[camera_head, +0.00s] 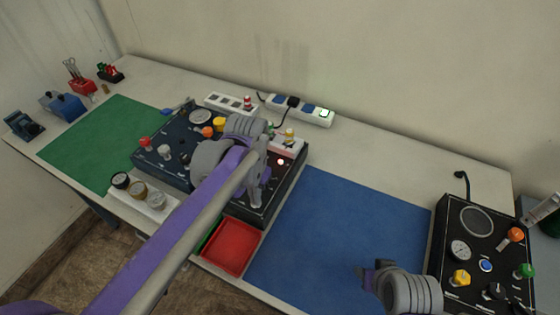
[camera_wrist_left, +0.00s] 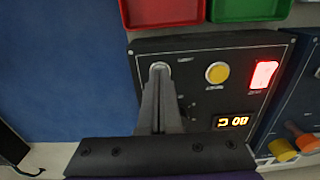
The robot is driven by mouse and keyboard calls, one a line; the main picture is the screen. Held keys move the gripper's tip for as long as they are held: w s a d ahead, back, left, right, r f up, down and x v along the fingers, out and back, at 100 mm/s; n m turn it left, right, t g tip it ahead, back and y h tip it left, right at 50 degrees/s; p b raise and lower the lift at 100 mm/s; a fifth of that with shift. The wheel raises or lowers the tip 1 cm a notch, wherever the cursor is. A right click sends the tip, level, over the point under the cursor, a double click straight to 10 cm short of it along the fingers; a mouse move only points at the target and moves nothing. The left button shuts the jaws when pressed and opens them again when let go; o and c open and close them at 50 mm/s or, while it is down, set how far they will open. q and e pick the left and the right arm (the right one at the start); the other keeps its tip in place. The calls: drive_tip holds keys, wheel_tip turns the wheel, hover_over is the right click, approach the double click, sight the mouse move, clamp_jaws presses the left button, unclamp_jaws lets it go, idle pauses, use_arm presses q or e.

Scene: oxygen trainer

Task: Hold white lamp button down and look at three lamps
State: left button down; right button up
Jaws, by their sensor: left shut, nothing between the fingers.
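My left gripper (camera_head: 256,203) reaches down over the right part of the dark control box (camera_head: 292,183). In the left wrist view its shut, empty fingers (camera_wrist_left: 160,78) point at the round pale button (camera_wrist_left: 160,67) at the panel corner. The fingertips overlap the button; whether it is pressed down cannot be told. Beside it are a yellow button (camera_wrist_left: 217,72), a red glowing switch (camera_wrist_left: 263,74) and a lit orange display (camera_wrist_left: 233,121). In the head view a small red light (camera_head: 281,161) glows on the box. Three lamps cannot be made out as a group. My right gripper (camera_head: 371,277) is over the blue mat, jaws unclear.
A red tray (camera_head: 232,246) stands at the box's front, with a green one (camera_wrist_left: 246,8) beside it. The blue mat (camera_head: 335,225) is mostly clear. Another black panel (camera_head: 447,225) stands at right. A white holder (camera_head: 160,209) with round pieces is at front left.

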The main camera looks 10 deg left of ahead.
idle(0.4)
use_arm(q)
wheel_tip(320, 180, up, 7)
drive_tip(key=p, duration=0.4)
use_arm(e)
drive_tip(key=r, duration=0.1)
drive_tip(key=w+r, duration=0.1)
drive_tip(key=r, duration=0.1)
drive_tip(key=w+r, duration=0.1)
drive_tip(key=r, duration=0.1)
drive_tip(key=shift+r, duration=0.2)
drive_tip(key=shift+s, duration=0.1)
use_arm(q)
drive_tip(key=s+a+f+n+t, duration=0.1)
drive_tip(key=s+a+f+t, duration=0.1)
drive_tip(key=s, duration=0.2)
drive_tip(key=s+a+f+n+t, duration=0.1)
drive_tip(key=s+a+f+t, duration=0.1)
drive_tip(key=s, duration=0.2)
drive_tip(key=s+a+f+n+t, duration=0.1)
drive_tip(key=s+a+f+n, duration=0.1)
drive_tip(key=s, duration=0.2)
drive_tip(key=shift+s+a+f+t, duration=0.1)
drive_tip(key=shift+s+a+t, duration=0.2)
drive_tip(key=shift+s+t, duration=0.1)
drive_tip(key=shift+w, duration=0.15)
use_arm(e)
drive_tip(key=shift+t, duration=0.3)
